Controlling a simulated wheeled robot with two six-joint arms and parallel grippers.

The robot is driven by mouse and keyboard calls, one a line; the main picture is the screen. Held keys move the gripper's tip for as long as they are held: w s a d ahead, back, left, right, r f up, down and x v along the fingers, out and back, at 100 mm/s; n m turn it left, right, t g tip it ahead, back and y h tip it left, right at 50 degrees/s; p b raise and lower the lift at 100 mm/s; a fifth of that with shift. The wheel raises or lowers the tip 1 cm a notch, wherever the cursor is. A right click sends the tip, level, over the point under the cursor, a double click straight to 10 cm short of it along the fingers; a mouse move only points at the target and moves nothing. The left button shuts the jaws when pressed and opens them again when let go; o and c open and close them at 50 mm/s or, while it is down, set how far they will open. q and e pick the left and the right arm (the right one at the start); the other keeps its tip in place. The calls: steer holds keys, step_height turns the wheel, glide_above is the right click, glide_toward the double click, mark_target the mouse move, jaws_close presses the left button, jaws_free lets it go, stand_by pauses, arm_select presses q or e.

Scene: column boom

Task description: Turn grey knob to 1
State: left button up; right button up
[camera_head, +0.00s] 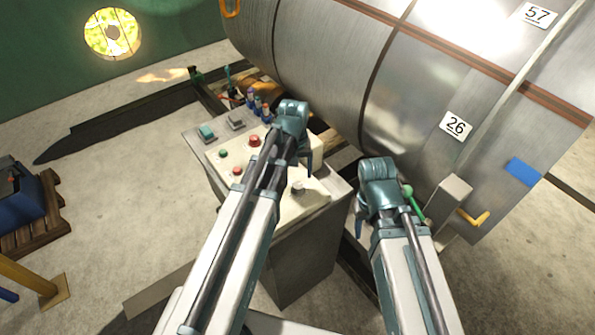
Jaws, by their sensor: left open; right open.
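A control panel (318,198) with a pale sloped top stands in the middle of the view. A small grey knob (298,187) sits on its lower right part; its setting is too small to read. My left gripper (307,160) is open, pointing down over the panel's right part, beyond the knob in the picture. My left arm covers the middle of the panel. My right gripper (360,217) is open and empty, just right of the panel and apart from the knob. The fingertips of both are partly hidden.
The panel also bears red buttons (254,140), a green button (223,153) and levers (266,111). A large metal cylinder (330,60) lies behind it. A green-handled lever (407,191) and yellow handle (474,217) are at right. The left floor is mostly clear.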

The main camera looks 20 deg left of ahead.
mark_target(296, 185)
arm_select(q)
step_height(296, 185, up, 8)
steer(key=p, duration=0.7)
steer(key=shift+a, duration=0.15)
arm_select(e)
step_height(296, 185, up, 8)
arm_select(q)
steer(key=shift+s, duration=0.1)
steer(key=s+d+f+m+b, duration=0.3)
steer(key=s+d+f+b, duration=0.1)
steer(key=s, duration=0.3)
steer(key=s+d+f+m+y+b, duration=0.1)
steer(key=s+d+f+m+b, duration=0.3)
steer(key=s+d, duration=0.3)
steer(key=shift+m+y, duration=0.3)
arm_select(e)
step_height(296, 185, down, 8)
steer(key=shift+f, duration=0.15)
